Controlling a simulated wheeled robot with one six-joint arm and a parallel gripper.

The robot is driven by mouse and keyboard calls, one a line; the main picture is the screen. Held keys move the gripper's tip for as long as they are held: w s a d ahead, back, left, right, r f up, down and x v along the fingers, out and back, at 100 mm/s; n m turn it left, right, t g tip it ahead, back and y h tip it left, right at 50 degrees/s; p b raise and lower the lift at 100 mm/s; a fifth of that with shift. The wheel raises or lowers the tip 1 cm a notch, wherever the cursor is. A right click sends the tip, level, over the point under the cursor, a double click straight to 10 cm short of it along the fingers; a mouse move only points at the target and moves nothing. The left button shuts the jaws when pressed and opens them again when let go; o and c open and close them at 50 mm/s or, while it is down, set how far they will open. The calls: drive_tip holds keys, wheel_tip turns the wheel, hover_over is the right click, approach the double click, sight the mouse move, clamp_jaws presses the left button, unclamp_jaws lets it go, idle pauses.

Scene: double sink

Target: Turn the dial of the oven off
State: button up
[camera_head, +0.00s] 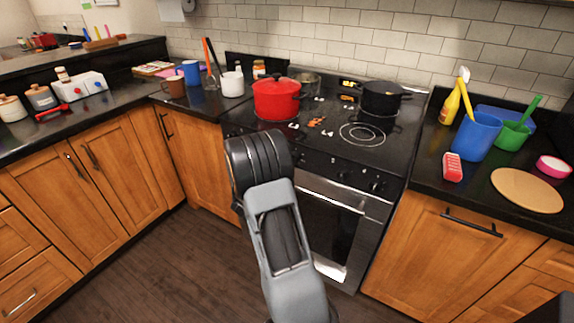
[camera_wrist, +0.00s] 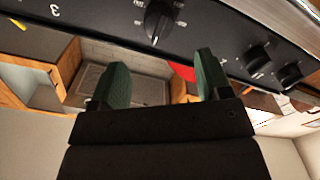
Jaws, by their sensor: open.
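The oven (camera_head: 330,225) has a black front panel with several dark dials; two dials (camera_head: 376,187) show on its right part in the head view. My arm hides the panel's left part there. In the wrist view a black dial (camera_wrist: 159,20) with a pale pointer line is near the top middle. Two more dials, a middle one (camera_wrist: 257,58) and an outer one (camera_wrist: 290,75), are at the right. My gripper (camera_wrist: 163,76) is open, its two green-padded fingers apart with nothing between them. The nearest dial lies just beyond the fingertips, apart from them. The head view hides my gripper behind my arm.
A red pot (camera_head: 277,100) and a black pan (camera_head: 382,97) stand on the stovetop. The oven's handle bar (camera_head: 345,192) runs below the dials. Counters with cups and utensils flank the oven. The wooden floor (camera_head: 170,265) left of my arm is clear.

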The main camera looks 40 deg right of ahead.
drive_tip(key=shift+v, duration=2.65)
